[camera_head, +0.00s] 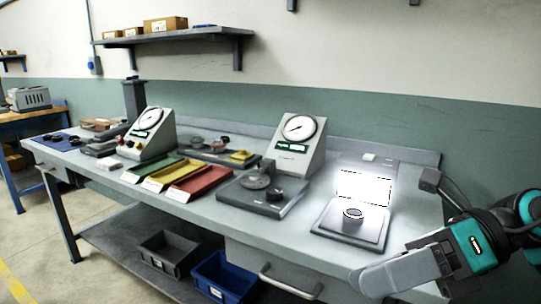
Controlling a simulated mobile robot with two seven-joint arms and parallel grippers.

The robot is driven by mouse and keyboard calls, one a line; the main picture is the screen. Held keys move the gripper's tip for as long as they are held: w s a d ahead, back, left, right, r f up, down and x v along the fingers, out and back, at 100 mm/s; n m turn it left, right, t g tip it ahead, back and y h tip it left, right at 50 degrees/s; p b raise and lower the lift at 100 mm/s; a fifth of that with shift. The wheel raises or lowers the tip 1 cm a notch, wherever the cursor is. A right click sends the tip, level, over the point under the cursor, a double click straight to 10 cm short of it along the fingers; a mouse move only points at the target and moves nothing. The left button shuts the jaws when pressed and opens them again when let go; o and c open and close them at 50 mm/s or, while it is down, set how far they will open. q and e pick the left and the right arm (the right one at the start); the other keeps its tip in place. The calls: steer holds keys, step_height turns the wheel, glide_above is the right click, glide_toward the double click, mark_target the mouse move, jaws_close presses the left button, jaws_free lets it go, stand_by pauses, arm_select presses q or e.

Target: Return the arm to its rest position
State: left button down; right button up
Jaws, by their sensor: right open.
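My right gripper (385,277) comes in from the lower right, over the front right corner of the grey workbench (333,254). It is open, and I see nothing between its fingers. A dark ring-like part (352,215) sits on a flat grey plate device (322,228) with a bright lit panel (365,188) behind it. The gripper is in front of this device and apart from the part. My left gripper is not in view.
A dial gauge (299,128) with a dark base plate (236,197) stands left of the lit panel. Green, yellow and red trays (203,184) lie mid-bench, with another dial gauge (155,122) behind. A blue bin (224,273) and grey bin (168,251) are below. A drawer handle (290,283) protrudes in front.

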steer(key=w+r+m+t+y+p, duration=0.1)
steer(key=w+m+t+y+p, duration=0.1)
steer(key=w+m+t+y, duration=0.75)
step_height(320, 180, down, 7)
steer(key=d+m+t+h+p, duration=0.1)
steer(key=d+m+t+h, duration=0.2)
steer(key=m+t+h, duration=1.2)
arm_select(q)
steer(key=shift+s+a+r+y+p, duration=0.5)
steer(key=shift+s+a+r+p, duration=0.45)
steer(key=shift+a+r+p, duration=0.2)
arm_select(e)
steer(key=s+f+m+g+h, duration=0.2)
steer(key=s+f+m+g, duration=0.2)
steer(key=f+m, duration=0.2)
steer(key=s+d+f+m+g+h, duration=0.1)
steer(key=s+f+m+g, duration=0.3)
steer(key=f, duration=0.7)
steer(key=s+f+m+g+h, duration=0.3)
steer(key=s+f+m+g, duration=0.1)
steer(key=f+m, duration=0.4)
steer(key=shift+s+d+f+g+h, duration=0.15)
steer(key=shift+s+f+g+h, duration=0.25)
steer(key=shift+f, duration=0.25)
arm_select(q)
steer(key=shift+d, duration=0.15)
arm_select(e)
steer(key=shift+w, duration=0.1)
